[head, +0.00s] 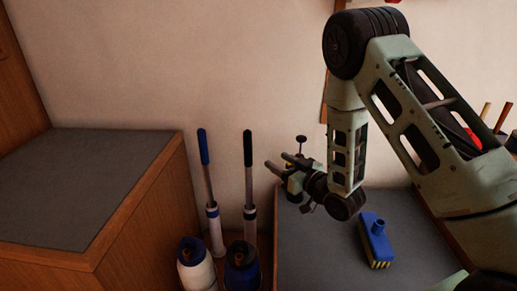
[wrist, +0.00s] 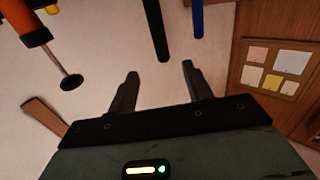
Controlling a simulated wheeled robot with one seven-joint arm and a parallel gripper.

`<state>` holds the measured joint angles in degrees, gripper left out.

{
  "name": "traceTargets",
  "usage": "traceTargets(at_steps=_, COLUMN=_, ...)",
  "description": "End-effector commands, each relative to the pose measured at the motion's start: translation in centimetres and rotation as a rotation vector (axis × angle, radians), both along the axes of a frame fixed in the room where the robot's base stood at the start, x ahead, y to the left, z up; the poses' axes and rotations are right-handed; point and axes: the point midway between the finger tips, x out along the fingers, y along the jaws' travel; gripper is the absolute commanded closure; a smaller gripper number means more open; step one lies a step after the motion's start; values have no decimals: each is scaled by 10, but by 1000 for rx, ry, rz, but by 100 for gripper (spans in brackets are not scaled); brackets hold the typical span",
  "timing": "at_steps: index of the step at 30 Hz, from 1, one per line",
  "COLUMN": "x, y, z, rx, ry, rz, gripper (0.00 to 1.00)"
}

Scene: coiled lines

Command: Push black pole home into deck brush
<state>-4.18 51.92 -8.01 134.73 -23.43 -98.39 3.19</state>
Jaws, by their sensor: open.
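The black pole (head: 248,150) stands upright in a holder near the wall, its black grip at the top and a pale shaft below. In the wrist view the black pole (wrist: 159,32) ends just beyond the fingertips, between their lines. My gripper (head: 276,160) is open and empty, with its fingers pointing left towards the pole; the wrist view shows both fingers (wrist: 160,72) apart. The deck brush (head: 376,238) is blue with yellow bristles and a raised socket. It lies on the grey worktop to the right, below my arm.
A blue-gripped pole (head: 204,148) stands left of the black one and shows in the wrist view (wrist: 197,18). White (head: 195,265) and dark (head: 241,268) bottles stand in front. A wooden cabinet (head: 140,220) is at left. An orange tool (wrist: 30,32) with a black disc shows too.

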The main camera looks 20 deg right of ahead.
Motion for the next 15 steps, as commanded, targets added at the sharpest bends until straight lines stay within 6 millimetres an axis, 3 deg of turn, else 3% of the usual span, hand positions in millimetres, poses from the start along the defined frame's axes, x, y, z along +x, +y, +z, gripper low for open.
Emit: traceTargets(at_steps=15, x=91, y=39, z=1, rx=1, ry=-1, rz=2, gripper=50)
